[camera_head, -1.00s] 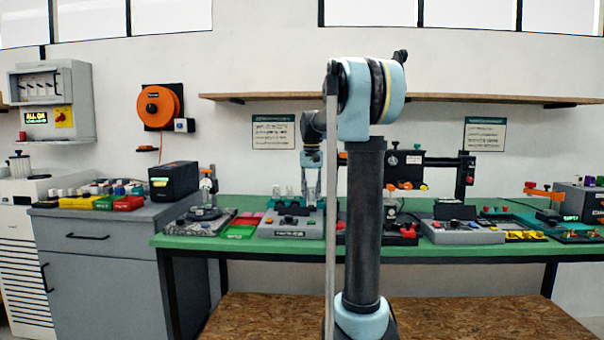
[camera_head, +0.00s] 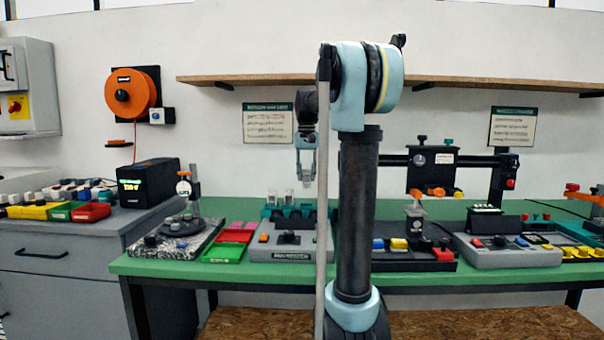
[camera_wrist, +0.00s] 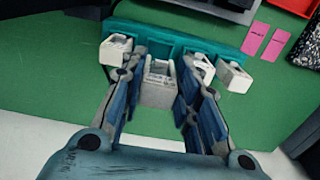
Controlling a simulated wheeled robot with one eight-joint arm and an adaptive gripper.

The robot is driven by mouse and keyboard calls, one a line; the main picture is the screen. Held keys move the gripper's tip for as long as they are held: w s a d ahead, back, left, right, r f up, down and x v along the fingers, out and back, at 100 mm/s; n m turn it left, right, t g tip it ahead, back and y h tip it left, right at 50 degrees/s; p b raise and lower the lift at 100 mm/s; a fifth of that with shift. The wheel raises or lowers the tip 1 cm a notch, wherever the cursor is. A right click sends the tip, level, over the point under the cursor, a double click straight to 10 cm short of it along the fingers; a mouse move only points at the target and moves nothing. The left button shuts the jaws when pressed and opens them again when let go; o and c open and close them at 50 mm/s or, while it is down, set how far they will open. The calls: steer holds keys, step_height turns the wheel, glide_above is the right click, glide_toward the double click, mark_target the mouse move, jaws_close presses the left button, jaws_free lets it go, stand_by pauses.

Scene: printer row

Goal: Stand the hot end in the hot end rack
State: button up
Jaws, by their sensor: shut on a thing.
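The hot end (camera_wrist: 158,86) is a pale grey block with a hollowed top. In the wrist view it sits between the two blue fingers of my gripper (camera_wrist: 157,95), which is shut on it. The teal hot end rack (camera_wrist: 180,40) lies just beyond it, with other pale blocks (camera_wrist: 117,48) (camera_wrist: 233,77) along it. In the head view my gripper (camera_head: 305,178) hangs above the rack (camera_head: 268,212), where two pale pieces (camera_head: 272,197) (camera_head: 289,197) stand up. The hot end's underside is hidden, and my arm covers the rack's right part.
A grey control box (camera_head: 290,248) stands in front of the rack. A black-based fixture (camera_head: 415,258) stands right of my arm. Bare green bench (camera_wrist: 50,60) shows in the wrist view.

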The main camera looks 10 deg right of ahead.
mark_target(306, 185)
steer(key=shift+w+d, duration=0.1)
steer(key=shift+w, duration=0.2)
steer(key=shift+f, duration=2.75)
steer(key=shift+s, duration=0.25)
steer(key=shift+f, duration=1.05)
steer(key=o, duration=1.2)
